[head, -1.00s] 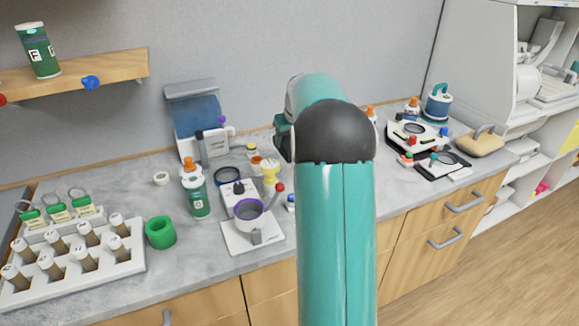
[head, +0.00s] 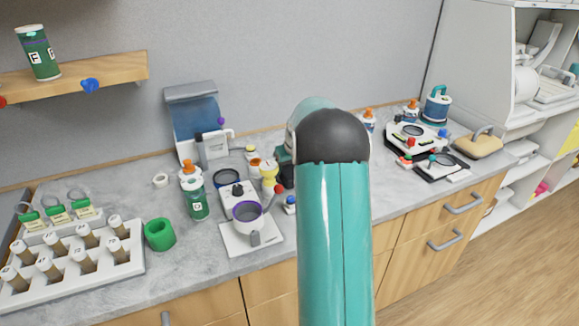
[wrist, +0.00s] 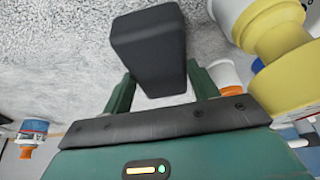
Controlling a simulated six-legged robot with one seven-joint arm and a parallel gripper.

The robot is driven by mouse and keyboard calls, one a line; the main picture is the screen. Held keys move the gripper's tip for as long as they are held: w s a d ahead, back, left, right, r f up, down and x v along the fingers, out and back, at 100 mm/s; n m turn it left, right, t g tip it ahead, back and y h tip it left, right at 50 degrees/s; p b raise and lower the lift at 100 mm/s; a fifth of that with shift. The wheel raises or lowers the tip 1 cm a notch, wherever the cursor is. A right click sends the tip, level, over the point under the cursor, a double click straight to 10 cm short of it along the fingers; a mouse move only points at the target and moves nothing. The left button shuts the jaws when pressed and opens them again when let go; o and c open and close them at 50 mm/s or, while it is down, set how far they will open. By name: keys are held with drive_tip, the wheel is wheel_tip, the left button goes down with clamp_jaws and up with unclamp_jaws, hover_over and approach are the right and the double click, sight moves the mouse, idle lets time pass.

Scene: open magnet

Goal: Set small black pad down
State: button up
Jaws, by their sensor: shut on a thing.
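The small black pad (wrist: 150,45) is a dark block with rounded edges, held between the two green fingers of my gripper (wrist: 161,82) in the wrist view. It extends beyond the fingertips over a grey speckled surface; I cannot tell whether it touches that surface. In the head view my own teal arm covers most of the gripper, and a dark patch left of the arm may be the pad.
A yellow piece (wrist: 275,45) stands close to the right finger in the wrist view. The grey counter (head: 335,222) holds a white device with a cup (head: 247,215), a green bottle (head: 194,195), a green ring (head: 160,234) and a vial rack (head: 75,268).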

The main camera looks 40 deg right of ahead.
drive_tip(key=o, duration=1)
drive_tip(key=shift+f, duration=0.1)
drive_tip(key=shift+c, duration=0.2)
